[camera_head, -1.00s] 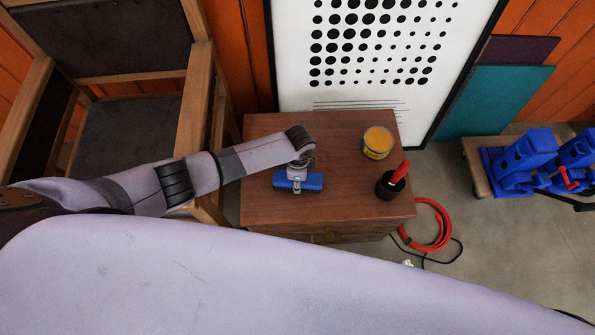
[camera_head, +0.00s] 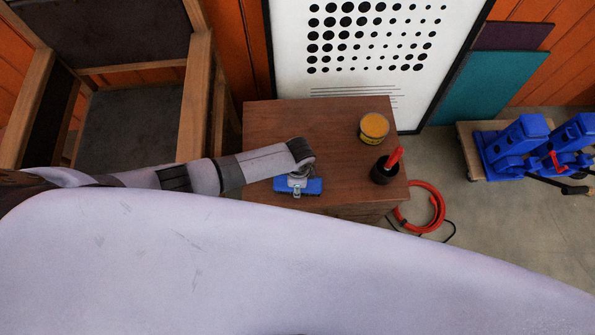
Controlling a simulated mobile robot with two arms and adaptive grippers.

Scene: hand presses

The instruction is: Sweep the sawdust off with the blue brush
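The blue brush (camera_head: 312,186) is at the front part of the brown wooden cabinet top. My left arm comes in from the left, and its gripper (camera_head: 297,186) is right at the brush, pointing down at its middle. The fingers are small and partly hidden by the wrist, so I cannot make out whether they are closed on the brush. I cannot tell whether the brush touches the top. No sawdust can be made out. My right gripper is not in view.
On the cabinet (camera_head: 345,122) stand a yellow tin (camera_head: 374,127) and a dark pot (camera_head: 382,173) with a red handle. A wooden chair (camera_head: 196,100) is at the left. A red hose (camera_head: 432,221) lies on the floor. Blue presses (camera_head: 515,145) stand at the right. My pale body covers the foreground.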

